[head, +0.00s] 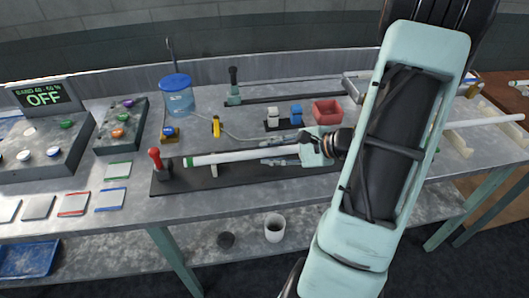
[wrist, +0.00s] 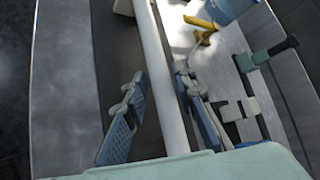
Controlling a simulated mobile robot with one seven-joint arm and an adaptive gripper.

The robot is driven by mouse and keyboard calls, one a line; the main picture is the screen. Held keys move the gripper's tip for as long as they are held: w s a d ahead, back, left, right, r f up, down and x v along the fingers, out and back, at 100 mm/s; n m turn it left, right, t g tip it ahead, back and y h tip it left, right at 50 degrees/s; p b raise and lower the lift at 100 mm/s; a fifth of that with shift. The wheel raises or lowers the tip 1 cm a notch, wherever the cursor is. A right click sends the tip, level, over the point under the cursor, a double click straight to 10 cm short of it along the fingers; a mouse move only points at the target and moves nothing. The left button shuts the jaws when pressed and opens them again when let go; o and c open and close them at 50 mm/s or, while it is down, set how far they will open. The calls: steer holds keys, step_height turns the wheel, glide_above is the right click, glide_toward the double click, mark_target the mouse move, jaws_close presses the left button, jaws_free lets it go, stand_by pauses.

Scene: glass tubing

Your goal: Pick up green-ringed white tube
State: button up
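The green-ringed white tube (head: 230,157) lies roughly level above a dark base plate (head: 225,183), its green ring (head: 188,161) at the left end beside a red-knobbed clamp (head: 156,160). A small pale support (head: 214,170) stands under it. My gripper (head: 270,151) is at the tube's right part, with one finger on each side. In the wrist view the tube (wrist: 166,70) runs between the fingers of my gripper (wrist: 160,78). There is a clear gap to the left finger; the right finger is close to the tube. The tube's right end is hidden by my arm.
A second white tube (head: 485,122) rests at the far right on pale supports. Button boxes (head: 123,124) stand at the left.

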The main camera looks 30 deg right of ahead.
jaws_close()
steer(key=shift+r, duration=0.15)
